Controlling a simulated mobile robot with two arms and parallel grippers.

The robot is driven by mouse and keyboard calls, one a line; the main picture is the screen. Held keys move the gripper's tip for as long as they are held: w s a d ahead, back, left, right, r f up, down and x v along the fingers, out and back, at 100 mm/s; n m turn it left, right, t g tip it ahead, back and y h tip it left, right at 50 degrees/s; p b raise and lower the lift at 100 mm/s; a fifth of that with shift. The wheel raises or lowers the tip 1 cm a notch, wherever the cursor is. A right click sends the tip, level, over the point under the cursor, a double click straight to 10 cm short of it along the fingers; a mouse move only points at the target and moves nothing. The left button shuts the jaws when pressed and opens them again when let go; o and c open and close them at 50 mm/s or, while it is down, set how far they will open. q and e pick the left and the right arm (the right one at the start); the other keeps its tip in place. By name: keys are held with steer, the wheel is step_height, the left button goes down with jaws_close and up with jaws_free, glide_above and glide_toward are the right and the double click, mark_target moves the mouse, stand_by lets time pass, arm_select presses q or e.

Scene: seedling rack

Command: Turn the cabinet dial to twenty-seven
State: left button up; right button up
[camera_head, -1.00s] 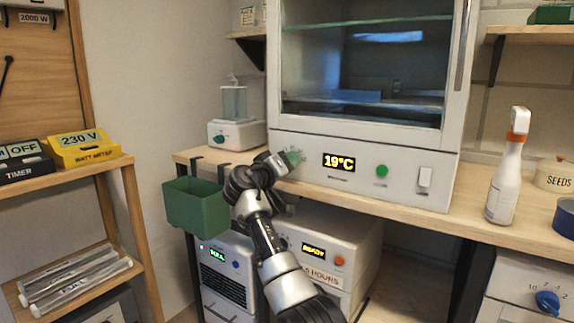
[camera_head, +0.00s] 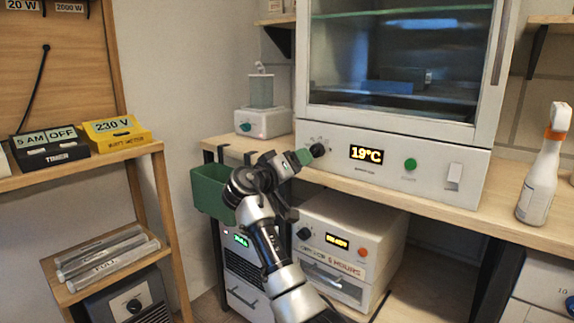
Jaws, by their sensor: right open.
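The white cabinet (camera_head: 437,165) stands on the wooden bench, with a glass door above its control panel. Its dial is a small black knob (camera_head: 317,150) at the left end of the panel, with faint markings above it. The orange display (camera_head: 366,154) reads 19°C. My right gripper (camera_head: 303,157) is open, with its green-tipped end just left of and slightly below the dial. It appears apart from the knob, though the gap is small. My left gripper is not in view.
A green button (camera_head: 410,164) and a white switch (camera_head: 454,174) sit right of the display. A green bin (camera_head: 209,190) hangs at the bench's left end, close behind my right arm. A small white device (camera_head: 263,121) and a spray bottle (camera_head: 542,172) stand on the bench.

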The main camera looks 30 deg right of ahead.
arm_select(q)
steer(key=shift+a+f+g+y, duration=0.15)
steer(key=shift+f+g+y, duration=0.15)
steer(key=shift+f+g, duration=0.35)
arm_select(e)
steer(key=shift+v, duration=1.7)
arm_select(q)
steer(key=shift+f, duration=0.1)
